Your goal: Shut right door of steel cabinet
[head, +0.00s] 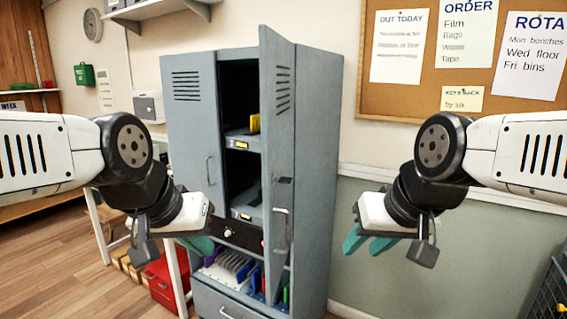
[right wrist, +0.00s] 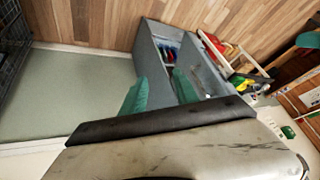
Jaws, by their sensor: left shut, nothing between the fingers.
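The grey steel cabinet (head: 320,150) stands in the middle of the head view. Its right door (head: 279,180) stands open, swung out toward me, with its handle (head: 281,228) low on it. Its left door (head: 195,115) looks shut. My left gripper (head: 202,246) is shut and empty, in front of the lower left part of the cabinet. My right gripper (head: 366,246) is open and empty, to the right of the cabinet and apart from the door. The right wrist view shows its two teal fingers (right wrist: 160,92) apart, with the cabinet (right wrist: 205,72) beyond them.
Shelves inside hold a yellow item (head: 254,123) and a rack of coloured dividers (head: 232,268). A drawer (head: 225,303) is at the cabinet's base. A red box (head: 160,282) and a bench stand at left. A dark crate (head: 550,295) is at far right.

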